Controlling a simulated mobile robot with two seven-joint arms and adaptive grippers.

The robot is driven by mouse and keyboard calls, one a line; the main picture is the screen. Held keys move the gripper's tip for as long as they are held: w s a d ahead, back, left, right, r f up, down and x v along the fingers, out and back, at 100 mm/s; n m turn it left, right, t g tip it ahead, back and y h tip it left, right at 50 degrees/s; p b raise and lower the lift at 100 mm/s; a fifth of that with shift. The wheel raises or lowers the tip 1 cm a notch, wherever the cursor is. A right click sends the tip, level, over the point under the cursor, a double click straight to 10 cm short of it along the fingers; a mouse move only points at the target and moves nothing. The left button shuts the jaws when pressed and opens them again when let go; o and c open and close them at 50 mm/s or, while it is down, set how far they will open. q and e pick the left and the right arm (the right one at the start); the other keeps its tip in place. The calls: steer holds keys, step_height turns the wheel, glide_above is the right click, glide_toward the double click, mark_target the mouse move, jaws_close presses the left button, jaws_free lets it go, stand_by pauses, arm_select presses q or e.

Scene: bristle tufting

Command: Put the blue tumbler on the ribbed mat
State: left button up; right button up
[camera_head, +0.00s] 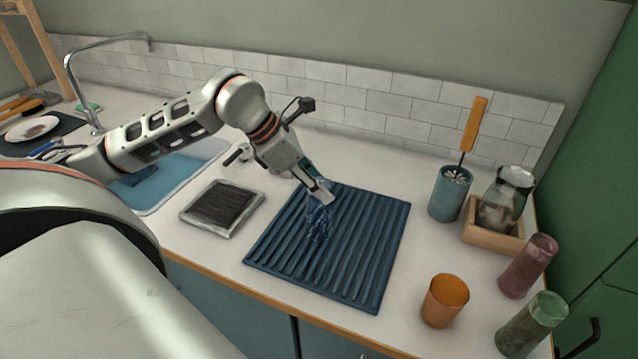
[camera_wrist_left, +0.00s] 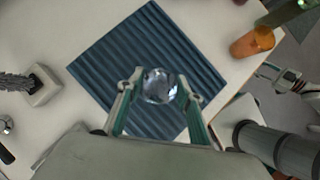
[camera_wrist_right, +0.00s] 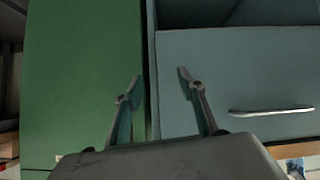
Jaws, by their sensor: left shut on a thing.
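The blue tumbler (camera_head: 319,226) is see-through with a bluish tint and hard to make out against the mat. My left gripper (camera_head: 320,194) is shut on it near its top and holds it roughly upright over the middle of the ribbed mat (camera_head: 372,245). I cannot tell whether its base touches the mat. In the left wrist view the tumbler (camera_wrist_left: 160,86) shows as a round clear shape between the fingertips, with the dark blue mat (camera_wrist_left: 108,62) behind it. My right gripper (camera_wrist_right: 158,82) is open and empty, in front of green and grey-blue cabinet fronts.
An orange cup (camera_head: 444,301), a purple glass (camera_head: 528,267) and a green glass (camera_head: 532,325) stand right of the mat. Behind them are a blue-grey holder (camera_head: 449,194) with an orange-handled brush and a wooden box (camera_head: 492,238) with a jar. A framed dark pad (camera_head: 223,207) lies left.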

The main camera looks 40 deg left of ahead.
arm_select(q)
steer(key=o, duration=1.1)
steer(key=shift+c, duration=0.2)
steer(key=shift+r+p, duration=0.2)
steer(key=shift+p, duration=0.1)
steer(key=v, duration=1.2)
steer(key=shift+b, duration=0.45)
